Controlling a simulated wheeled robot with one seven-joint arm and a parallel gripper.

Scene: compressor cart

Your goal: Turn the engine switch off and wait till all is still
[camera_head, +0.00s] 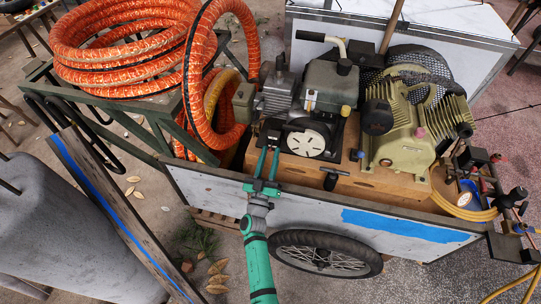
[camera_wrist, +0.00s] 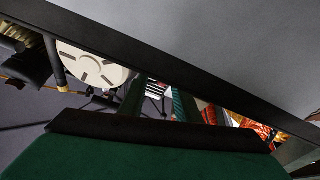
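The engine (camera_head: 325,82) sits on the wooden deck of the cart, with a pale round slotted starter cover (camera_head: 306,143) on its front. The cover also shows at upper left in the wrist view (camera_wrist: 92,64). My gripper (camera_head: 268,153) reaches up from below, over the cart's front side panel, just left of the cover. Its two teal fingers are apart with nothing seen between them. A small dark part (camera_head: 271,130) lies just beyond the fingertips; I cannot tell whether it is the engine switch or how it is set. I cannot tell if the fingers touch it.
A yellowish compressor (camera_head: 402,125) stands right of the engine. Orange hose coils (camera_head: 120,45) lie at left on a green rack. A grey tank (camera_head: 60,225) stands at lower left.

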